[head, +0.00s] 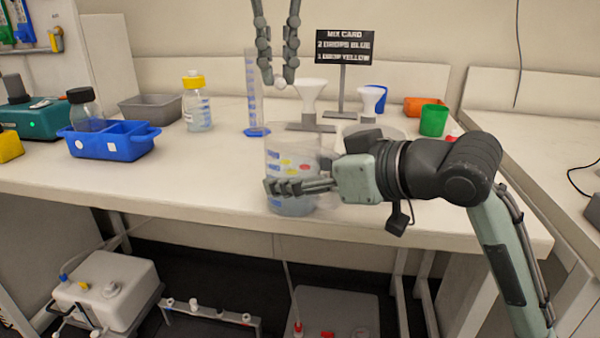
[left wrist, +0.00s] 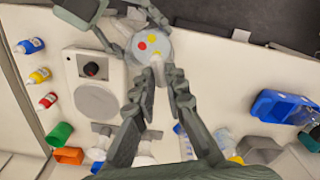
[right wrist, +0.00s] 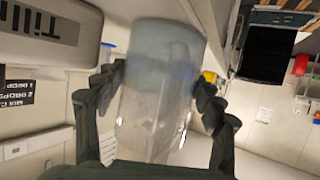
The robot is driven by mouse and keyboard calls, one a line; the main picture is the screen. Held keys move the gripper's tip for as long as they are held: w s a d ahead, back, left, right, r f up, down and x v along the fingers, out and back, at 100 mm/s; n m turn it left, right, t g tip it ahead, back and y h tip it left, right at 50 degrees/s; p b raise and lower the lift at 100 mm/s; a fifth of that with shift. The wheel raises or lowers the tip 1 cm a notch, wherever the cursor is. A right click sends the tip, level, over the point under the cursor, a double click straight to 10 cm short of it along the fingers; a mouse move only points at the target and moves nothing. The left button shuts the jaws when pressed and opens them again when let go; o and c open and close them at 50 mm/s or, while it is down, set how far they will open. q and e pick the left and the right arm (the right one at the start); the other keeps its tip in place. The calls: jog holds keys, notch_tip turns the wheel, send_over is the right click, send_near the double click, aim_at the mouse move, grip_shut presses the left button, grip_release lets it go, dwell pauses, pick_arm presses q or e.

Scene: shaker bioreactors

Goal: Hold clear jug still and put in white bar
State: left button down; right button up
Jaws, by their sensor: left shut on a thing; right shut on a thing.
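The clear jug (head: 291,205) is upright at the table's front edge, with pale liquid low inside and red and yellow spots showing. My right gripper (head: 272,187) is shut around its side; the right wrist view shows the jug (right wrist: 155,100) between the fingers. My left gripper (head: 279,80) points down above and behind the jug. It is shut on the small white bar (head: 280,85), which shows at its fingertips. In the left wrist view the white bar (left wrist: 160,74) lies close to the jug's round opening (left wrist: 150,47) in the picture. The fingers hide part of the bar.
A measuring cylinder (head: 254,100), funnels (head: 310,92) on a stand and a sign (head: 343,47) stand behind the jug. A white stirrer with a round plate (left wrist: 98,103) is beside it. A blue rack (head: 100,143) stands left; the table between is clear.

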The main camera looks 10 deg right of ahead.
pick_arm(q)
jog(key=shift+f, duration=2.9)
jog(key=c, duration=1.5)
grip_release()
notch_tip(320, 180, up, 12)
jog(key=shift+r, duration=0.1)
